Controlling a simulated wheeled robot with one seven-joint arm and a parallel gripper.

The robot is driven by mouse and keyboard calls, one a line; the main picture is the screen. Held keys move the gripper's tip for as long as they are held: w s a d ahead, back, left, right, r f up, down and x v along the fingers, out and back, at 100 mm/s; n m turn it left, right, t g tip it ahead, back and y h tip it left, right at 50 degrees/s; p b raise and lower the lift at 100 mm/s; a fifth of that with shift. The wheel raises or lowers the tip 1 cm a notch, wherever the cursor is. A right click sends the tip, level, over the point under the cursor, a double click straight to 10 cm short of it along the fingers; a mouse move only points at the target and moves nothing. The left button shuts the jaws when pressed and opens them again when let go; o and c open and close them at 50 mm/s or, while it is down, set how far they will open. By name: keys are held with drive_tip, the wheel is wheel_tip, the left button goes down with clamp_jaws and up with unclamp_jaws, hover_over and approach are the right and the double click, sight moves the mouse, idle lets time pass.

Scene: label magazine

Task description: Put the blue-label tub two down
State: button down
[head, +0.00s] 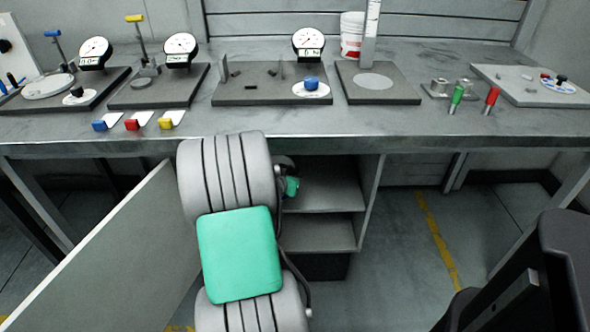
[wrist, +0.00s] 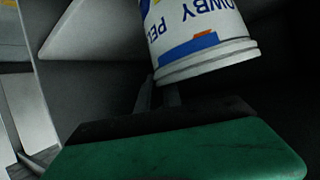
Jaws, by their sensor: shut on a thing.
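A white tub (wrist: 203,62) with a blue and orange patch and blue lettering on its label fills the top of the wrist view. The lettering appears upside down there, and the tub's far end is cut off by the frame. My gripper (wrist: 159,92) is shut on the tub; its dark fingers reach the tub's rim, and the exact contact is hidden. In the head view my arm covers most of the cupboard opening, and the tub cannot be made out. The cupboard under the bench has an upper shelf (head: 325,197) and a lower shelf (head: 325,235).
A pale shelf board (wrist: 95,30) lies close left of the tub in the wrist view. An open door panel (head: 110,255) stands left of my arm. The bench (head: 430,122) above carries gauges and small parts. Floor to the right is clear near the yellow line.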

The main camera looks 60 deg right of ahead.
drive_tip(key=x, duration=0.4)
drive_tip(key=shift+d+b, duration=0.1)
drive_tip(key=shift+b, duration=0.3)
drive_tip(key=c, duration=1.5)
unclamp_jaws()
